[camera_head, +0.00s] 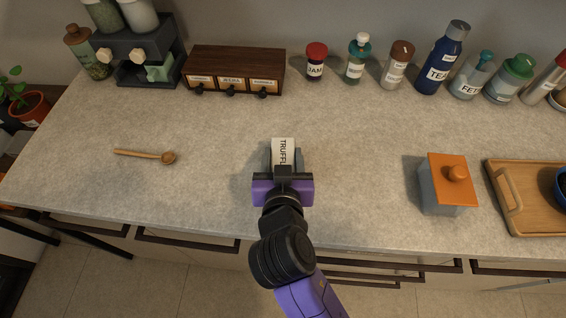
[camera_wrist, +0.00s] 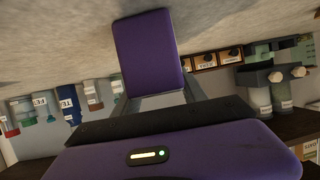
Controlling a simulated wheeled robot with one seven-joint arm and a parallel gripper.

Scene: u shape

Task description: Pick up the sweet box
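The sweet box is at the middle of the counter in the head view, with a white label (camera_head: 283,150) that reads "TRUFFL…", its end covered by my gripper. My gripper (camera_head: 283,162) reaches in from the front edge, with one grey finger on each side of the box. Whether the fingers press on it cannot be told. Whether the box rests on the counter is also unclear.
A wooden spoon (camera_head: 147,155) lies at left. An orange-lidded box (camera_head: 446,187) and a wooden tray (camera_head: 522,180) stand at right. A small drawer chest (camera_head: 235,62), a coffee machine (camera_head: 142,50) and several jars line the back. The counter around my gripper is clear.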

